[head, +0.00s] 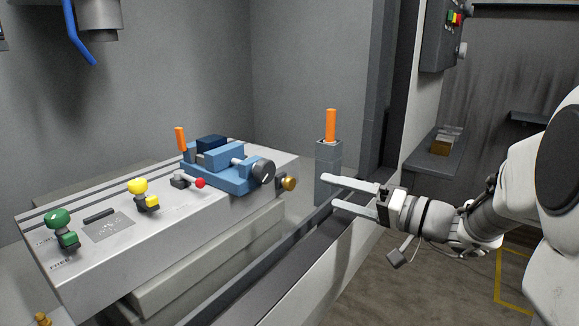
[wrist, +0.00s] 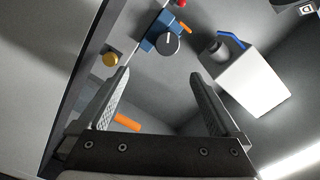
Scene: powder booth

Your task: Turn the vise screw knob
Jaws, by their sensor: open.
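The blue vise (head: 228,166) sits on the right end of the grey machine table. Its black round screw knob (head: 263,172) faces right, with a pale line on its face. In the wrist view the knob (wrist: 167,44) shows beyond the fingertips, roughly between them, and the vise body (wrist: 150,40) is partly behind it. My gripper (head: 328,190) is open and empty, to the right of the knob and apart from it. Its two fingers also show in the wrist view (wrist: 161,76).
A brass knob (head: 289,183) is on the table end beside the vise knob. A grey post (head: 328,172) with an orange handle (head: 331,126) stands just behind my fingertips. Green (head: 61,228), yellow (head: 139,193) and red-tipped (head: 199,183) controls are on the table front.

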